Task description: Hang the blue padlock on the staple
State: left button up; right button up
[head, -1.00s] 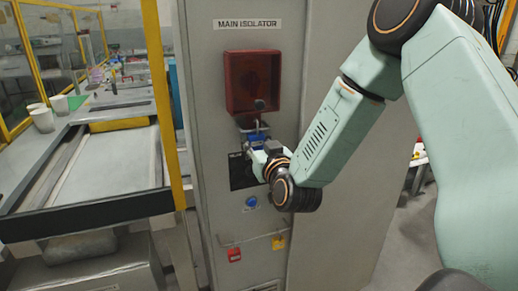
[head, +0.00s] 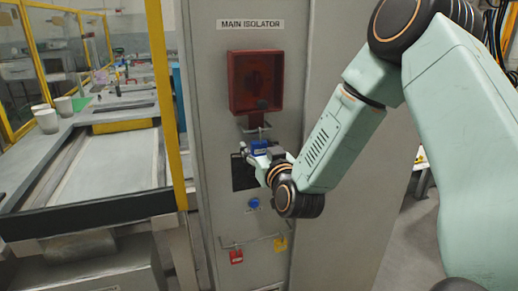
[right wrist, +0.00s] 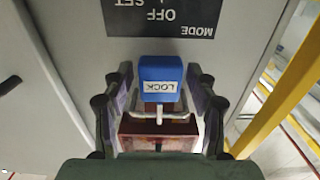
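The blue padlock (head: 260,146) is in front of the cabinet, just below the red isolator box (head: 256,82). In the right wrist view the blue padlock (right wrist: 160,78) shows its white LOCK label, with its shackle crossing the thin metal staple (right wrist: 180,120). The staple (head: 254,128) is small in the head view; the shackle appears to pass around it, and the padlock to hang there. My right gripper (head: 258,156) is around the padlock. In the wrist view its fingers (right wrist: 160,105) stand on either side with visible gaps. My left gripper is out of view.
Red (head: 236,256) and yellow (head: 280,243) padlocks hang on a low rail. A yellow post (head: 166,100) and a conveyor bench stand at the left.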

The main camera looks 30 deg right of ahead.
jog(key=shift+w+f, duration=0.1)
jog(key=v, duration=0.7)
jog(key=shift+s, duration=0.25)
jog(key=s+a+f+g+y+b, duration=0.15)
jog(key=s+a+f+g, duration=0.25)
jog(key=f, duration=0.7)
jog(key=s+a+f+g+y+b, duration=0.1)
jog(key=s+a+f+g+y, duration=0.25)
jog(key=f, duration=0.75)
jog(key=s+a+f+g+b, duration=0.1)
jog(key=s+f+g, duration=0.2)
jog(key=s+f, duration=0.3)
jog(key=s+a+f+n+g+b, duration=0.1)
jog(key=s+f+g+b, duration=0.1)
jog(key=s+f, duration=0.5)
jog(key=s+a+f+n+g+b, duration=0.1)
jog(key=s+f+g, duration=0.4)
jog(key=s, duration=0.7)
jog(key=shift+s+a+f+h+b, duration=0.15)
jog(key=shift+s+a+f+b, duration=0.1)
jog(key=shift+f, duration=0.25)
jog(key=shift+s+a+f+h+b, duration=0.15)
jog(key=shift+a+f, duration=0.1)
jog(key=shift+f, duration=0.25)
